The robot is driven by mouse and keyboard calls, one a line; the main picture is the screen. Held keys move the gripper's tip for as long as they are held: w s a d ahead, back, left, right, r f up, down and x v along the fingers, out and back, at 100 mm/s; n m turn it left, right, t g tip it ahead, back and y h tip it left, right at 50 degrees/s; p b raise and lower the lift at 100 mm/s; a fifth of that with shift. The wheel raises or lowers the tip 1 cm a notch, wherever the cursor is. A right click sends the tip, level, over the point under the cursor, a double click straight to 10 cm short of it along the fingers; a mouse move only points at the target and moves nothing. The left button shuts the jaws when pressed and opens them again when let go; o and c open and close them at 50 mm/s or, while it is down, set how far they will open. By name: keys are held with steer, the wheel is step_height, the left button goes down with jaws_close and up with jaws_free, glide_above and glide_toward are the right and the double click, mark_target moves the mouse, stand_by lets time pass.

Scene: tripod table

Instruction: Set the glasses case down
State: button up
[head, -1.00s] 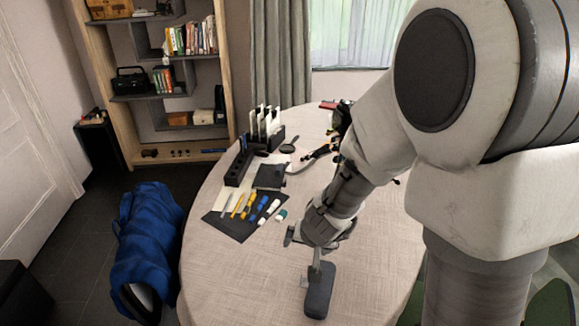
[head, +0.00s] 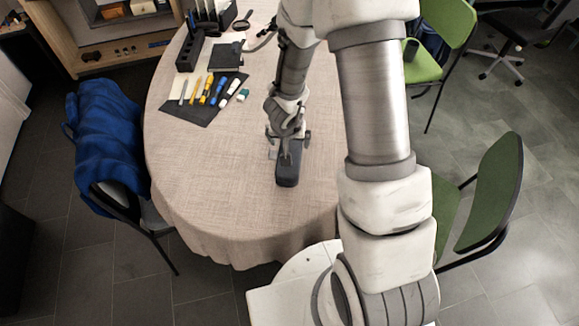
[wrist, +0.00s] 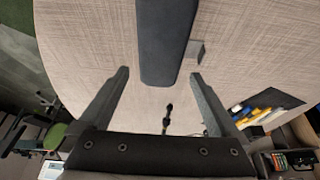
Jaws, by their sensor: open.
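The glasses case (head: 287,171) is dark grey-blue and long. It lies on the table (head: 195,180), on the cloth near the front edge. In the wrist view the case (wrist: 165,45) runs up from between my fingertips to the top of the picture. My gripper (head: 287,145) is just behind the case in the head view. In the wrist view my gripper (wrist: 157,78) is open, with a finger on each side of the case's near end and clear gaps beside it. A small grey block (wrist: 195,52) shows next to the case's right side.
A chair with a blue jacket (head: 105,130) is at the left. A green chair (head: 490,195) is at the right. The cloth left of the case is bare.

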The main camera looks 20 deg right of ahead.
steer(key=b+x, duration=0.3)
steer(key=x, duration=0.5)
steer(key=shift+r, duration=0.1)
steer(key=c, duration=1.5)
steer(key=shift+s+r+p, duration=0.1)
steer(key=shift+r+p, duration=1.3)
steer(key=shift+r, duration=0.85)
steer(key=s+d+r, duration=0.6)
steer(key=d, duration=0.3)
step_height(320, 180, up, 4)
steer(key=n+y+p, duration=0.2)
steer(key=n, duration=0.2)
glide_above(290, 147)
steer(key=s+a, duration=0.1)
steer(key=s, duration=0.2)
steer(key=shift+s+f, duration=0.1)
steer(key=shift+s, duration=0.1)
steer(key=shift+a, duration=0.1)
